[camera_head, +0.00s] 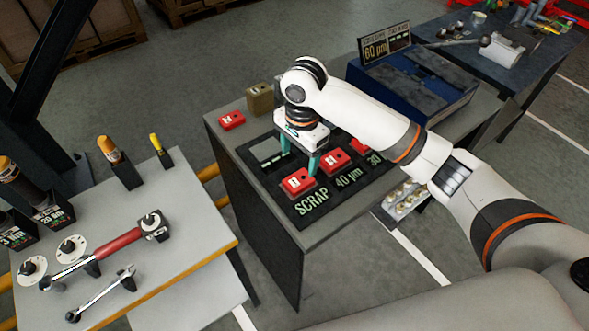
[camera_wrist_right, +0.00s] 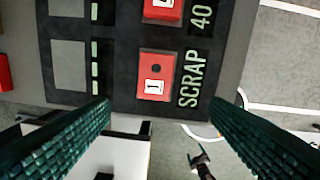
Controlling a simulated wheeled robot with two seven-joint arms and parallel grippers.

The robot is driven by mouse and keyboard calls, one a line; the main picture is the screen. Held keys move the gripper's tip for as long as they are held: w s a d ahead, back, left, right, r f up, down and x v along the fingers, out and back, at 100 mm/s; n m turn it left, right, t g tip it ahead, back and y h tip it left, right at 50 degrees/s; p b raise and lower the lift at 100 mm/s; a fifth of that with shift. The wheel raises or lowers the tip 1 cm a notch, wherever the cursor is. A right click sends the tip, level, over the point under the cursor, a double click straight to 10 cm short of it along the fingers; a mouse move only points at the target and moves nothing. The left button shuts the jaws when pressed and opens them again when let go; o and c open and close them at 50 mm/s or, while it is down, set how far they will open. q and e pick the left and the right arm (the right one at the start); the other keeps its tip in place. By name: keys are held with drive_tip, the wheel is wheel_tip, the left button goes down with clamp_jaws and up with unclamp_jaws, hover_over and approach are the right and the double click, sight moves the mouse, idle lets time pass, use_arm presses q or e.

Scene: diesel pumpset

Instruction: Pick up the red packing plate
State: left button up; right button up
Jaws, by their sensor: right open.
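Several small red plates with white number labels show in the head view, and I cannot tell which one the task means. One marked 1 (camera_head: 298,184) lies by the word SCRAP on a dark board. Two more, the middle one (camera_head: 334,160) and the farther one (camera_head: 358,146), lie along the same board. Another red one (camera_head: 231,120) lies off the board at the back left. My right gripper (camera_head: 299,155) is open above the board, pointing down, with nothing seen between its teal fingers. In the wrist view the plate marked 1 (camera_wrist_right: 156,76) shows between and beyond the fingertips. My left gripper is out of view.
The dark board (camera_head: 327,196) lies on a grey bench. A raised grey-green square (camera_head: 267,152) and a tan block (camera_head: 260,98) are near the gripper. A blue box (camera_head: 410,82) stands at the back right. A tool table (camera_head: 190,215) stands left, across a gap.

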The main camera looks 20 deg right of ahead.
drive_tip(key=w+r+m, duration=0.1)
hover_over(299, 180)
drive_tip(key=f, duration=0.4)
drive_tip(key=shift+d+f+p, duration=0.3)
drive_tip(key=shift+f+p, duration=0.1)
drive_tip(key=shift+f, duration=0.6)
drive_tip(key=f, duration=0.3)
drive_tip(key=f+p, duration=0.1)
drive_tip(key=shift+a+f, duration=0.2)
drive_tip(key=shift+a, duration=0.1)
drive_tip(key=shift+f, duration=0.35)
drive_tip(key=shift+c, duration=0.2)
